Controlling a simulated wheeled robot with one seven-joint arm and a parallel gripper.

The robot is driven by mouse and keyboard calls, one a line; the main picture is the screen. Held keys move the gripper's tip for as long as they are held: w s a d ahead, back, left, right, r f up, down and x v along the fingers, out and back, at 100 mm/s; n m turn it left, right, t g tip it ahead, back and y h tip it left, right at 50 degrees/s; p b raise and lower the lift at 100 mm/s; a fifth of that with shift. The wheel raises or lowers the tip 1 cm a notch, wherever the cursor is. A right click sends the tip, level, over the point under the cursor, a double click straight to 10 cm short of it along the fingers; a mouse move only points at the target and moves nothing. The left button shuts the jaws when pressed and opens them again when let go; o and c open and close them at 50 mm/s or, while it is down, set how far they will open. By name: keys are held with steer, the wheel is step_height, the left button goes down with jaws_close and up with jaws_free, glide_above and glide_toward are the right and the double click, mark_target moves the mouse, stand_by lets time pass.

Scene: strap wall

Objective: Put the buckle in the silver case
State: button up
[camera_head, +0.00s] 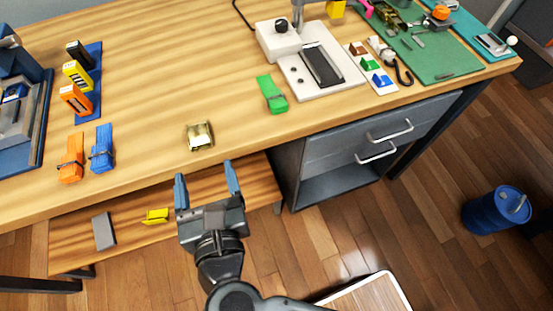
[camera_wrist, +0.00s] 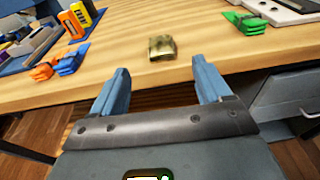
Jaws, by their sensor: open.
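A small brass-coloured piece (camera_head: 200,135), which looks like the buckle, lies alone near the front edge of the wooden workbench. It also shows in the wrist view (camera_wrist: 162,46), ahead of my fingers and between them. My gripper (camera_head: 206,175) is open and empty, with its two blue fingers pointing at the bench edge, short of the brass piece and apart from it. I cannot pick out the silver case for sure. A grey-and-blue framed object (camera_head: 22,115) stands at the left end of the bench, cut off by the picture edge.
Orange (camera_head: 71,160) and blue (camera_head: 102,148) strapped pieces lie left of the brass piece; a green clip (camera_head: 271,95) lies right. A lower shelf (camera_head: 180,205) holds a yellow piece (camera_head: 156,215) and a grey block (camera_head: 104,231). Grey drawers (camera_head: 370,145) stand under the bench.

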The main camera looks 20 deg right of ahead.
steer(key=s+d+r+n+t+h, duration=0.1)
steer(key=s+d+r+n+t, duration=0.2)
steer(key=d+n, duration=0.45)
steer(key=s+d+r+n+t, duration=0.15)
steer(key=s+d+n, duration=0.3)
steer(key=d, duration=0.55)
steer(key=s+d+r+n+g+y, duration=0.1)
steer(key=s+d+n+g, duration=0.1)
steer(key=s+n, duration=0.6)
steer(key=s+d+n+g+y, duration=0.1)
steer(key=s+d+n+g, duration=0.2)
steer(key=s+n, duration=0.6)
steer(key=d+n, duration=0.1)
steer(key=n, duration=0.5)
steer(key=shift+r+n, duration=0.35)
steer(key=shift+n, duration=0.05)
steer(key=shift+s+d+f+n+g, duration=0.1)
steer(key=shift+s+n+g, duration=0.25)
steer(key=shift+s+n, duration=0.15)
